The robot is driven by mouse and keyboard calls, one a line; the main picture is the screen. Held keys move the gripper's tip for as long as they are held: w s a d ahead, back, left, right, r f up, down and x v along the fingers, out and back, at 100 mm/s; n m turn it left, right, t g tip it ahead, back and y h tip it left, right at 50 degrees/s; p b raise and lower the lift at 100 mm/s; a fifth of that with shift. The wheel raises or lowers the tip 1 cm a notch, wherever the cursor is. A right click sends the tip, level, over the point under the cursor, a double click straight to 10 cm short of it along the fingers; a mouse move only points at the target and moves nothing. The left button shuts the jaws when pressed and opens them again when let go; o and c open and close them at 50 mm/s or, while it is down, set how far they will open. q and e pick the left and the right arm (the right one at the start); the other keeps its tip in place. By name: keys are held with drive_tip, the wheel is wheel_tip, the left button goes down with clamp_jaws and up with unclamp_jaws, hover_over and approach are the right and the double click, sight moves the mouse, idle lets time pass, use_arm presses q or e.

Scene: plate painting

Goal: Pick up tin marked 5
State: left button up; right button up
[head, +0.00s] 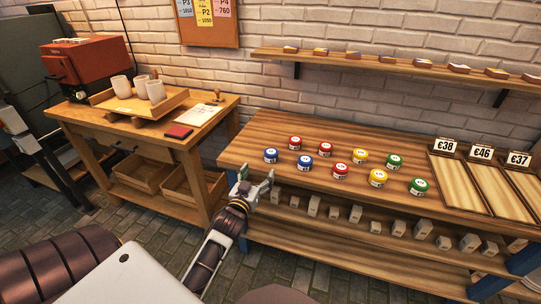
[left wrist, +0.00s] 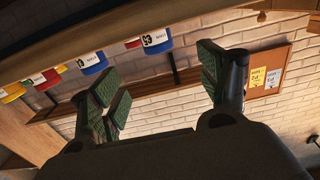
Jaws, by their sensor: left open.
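My left gripper (head: 257,178) is open and empty by the bench's front left edge, nearest the blue tins. The left wrist view shows its green-padded fingers (left wrist: 160,82) apart, with a blue tin (left wrist: 156,40) beyond.
Three wooden trays (head: 455,181) with price cards lie at the bench's right. Small grey blocks (head: 355,214) line the lower shelf. A wall shelf (head: 400,66) runs above. A side table (head: 218,107) at left holds cups (head: 156,91) on a tray.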

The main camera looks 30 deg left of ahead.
sight(269, 156)
use_arm(q)
drive_tip(key=shift+d+r, duration=0.1)
drive_tip(key=shift+w, duration=0.15)
drive_tip(key=shift+x, duration=2.75)
drive_tip(key=shift+b+x, duration=0.35)
drive_tip(key=shift+x, duration=0.8)
drive_tip(key=shift+w, duration=0.25)
use_arm(e)
drive_tip(key=shift+w+a+r, duration=0.1)
drive_tip(key=shift+a+r, duration=0.1)
drive_tip(key=shift+r, duration=0.3)
drive_tip(key=shift+w+a+r, duration=0.1)
drive_tip(key=shift+a+r, duration=0.1)
drive_tip(key=shift+r, duration=0.25)
